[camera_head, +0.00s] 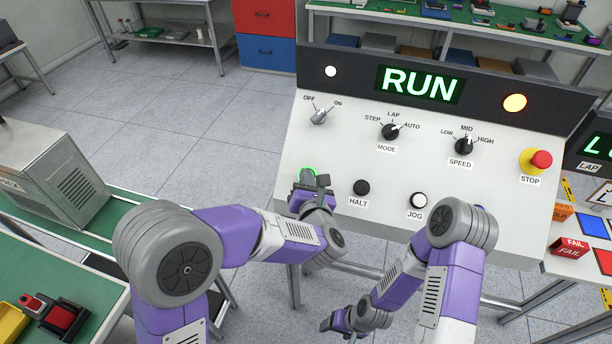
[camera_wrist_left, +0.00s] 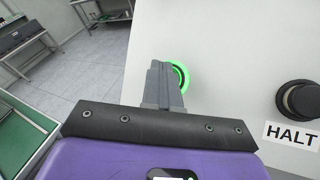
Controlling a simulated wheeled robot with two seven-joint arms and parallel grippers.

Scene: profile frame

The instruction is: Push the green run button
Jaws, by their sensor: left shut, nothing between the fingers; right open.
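The green run button (camera_head: 309,171) glows as a green ring on the left of the white sloped panel (camera_head: 330,140). In the left wrist view the lit green ring (camera_wrist_left: 183,77) shows just to the right of the fingertips, partly hidden by them. My left gripper (camera_head: 306,177) is shut and empty, its tips at the button; I cannot tell whether they touch it. The shut fingers also show in the left wrist view (camera_wrist_left: 158,72). The display (camera_head: 420,84) reads RUN in green. My right gripper (camera_head: 335,322) is open and empty, low in front of the panel.
The black HALT button (camera_head: 361,187) and white JOG button (camera_head: 419,200) are to the right of the run button. The red STOP button (camera_head: 541,159) is at the far right of the panel. A grey machine (camera_head: 50,168) stands on the left bench.

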